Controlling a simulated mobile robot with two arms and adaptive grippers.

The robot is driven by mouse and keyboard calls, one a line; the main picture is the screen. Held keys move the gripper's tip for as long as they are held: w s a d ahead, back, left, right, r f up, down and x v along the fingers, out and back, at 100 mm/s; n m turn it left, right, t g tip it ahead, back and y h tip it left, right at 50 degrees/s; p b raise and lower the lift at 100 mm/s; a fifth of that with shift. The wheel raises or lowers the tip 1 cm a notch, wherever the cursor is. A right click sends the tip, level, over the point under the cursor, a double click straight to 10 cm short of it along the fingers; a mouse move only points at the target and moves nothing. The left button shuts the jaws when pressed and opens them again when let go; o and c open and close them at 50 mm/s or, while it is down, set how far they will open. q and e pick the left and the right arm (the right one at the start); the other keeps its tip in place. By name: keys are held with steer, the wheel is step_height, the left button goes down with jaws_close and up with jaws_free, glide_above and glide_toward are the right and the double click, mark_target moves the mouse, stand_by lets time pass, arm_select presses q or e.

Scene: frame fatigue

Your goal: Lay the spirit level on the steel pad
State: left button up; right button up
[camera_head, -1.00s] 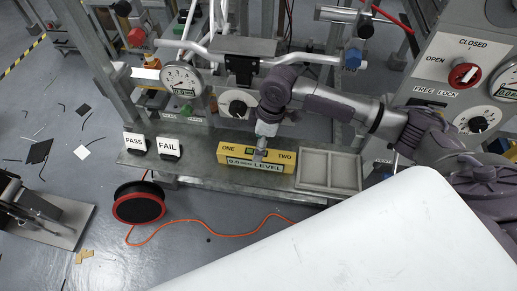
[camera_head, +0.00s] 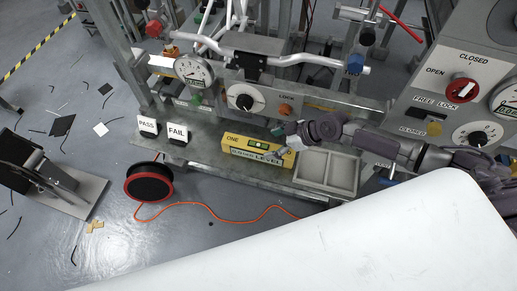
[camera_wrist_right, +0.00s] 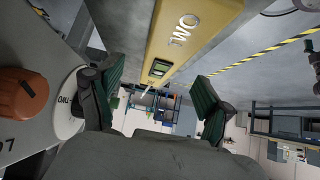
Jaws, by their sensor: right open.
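The spirit level (camera_head: 240,142) is a long yellow block with ONE on its left part and a LEVEL label on its front. It lies on the grey metal ledge (camera_head: 205,151). My right gripper (camera_head: 275,144) is open at the level's right part and partly covers it. In the right wrist view, the level (camera_wrist_right: 190,42), marked TWO, runs up between and beyond the green-padded fingers of the gripper (camera_wrist_right: 157,90). It shows gaps to both pads, with nothing held. I cannot tell which surface is the steel pad. My left gripper is not in view.
A grey divided tray (camera_head: 328,170) stands right of the level. PASS (camera_head: 147,127) and FAIL (camera_head: 177,134) blocks stand at its left. Behind are a gauge (camera_head: 194,68) and a lock dial (camera_head: 243,97). A black-red reel (camera_head: 149,183) and orange cable lie in front.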

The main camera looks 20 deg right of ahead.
mark_target(258, 145)
steer(key=x, duration=0.4)
steer(key=a+r+p+x, duration=0.1)
steer(key=x, duration=0.1)
steer(key=shift+w+d, duration=0.1)
jaws_close()
stand_by(0.3)
steer(key=shift+r, duration=0.1)
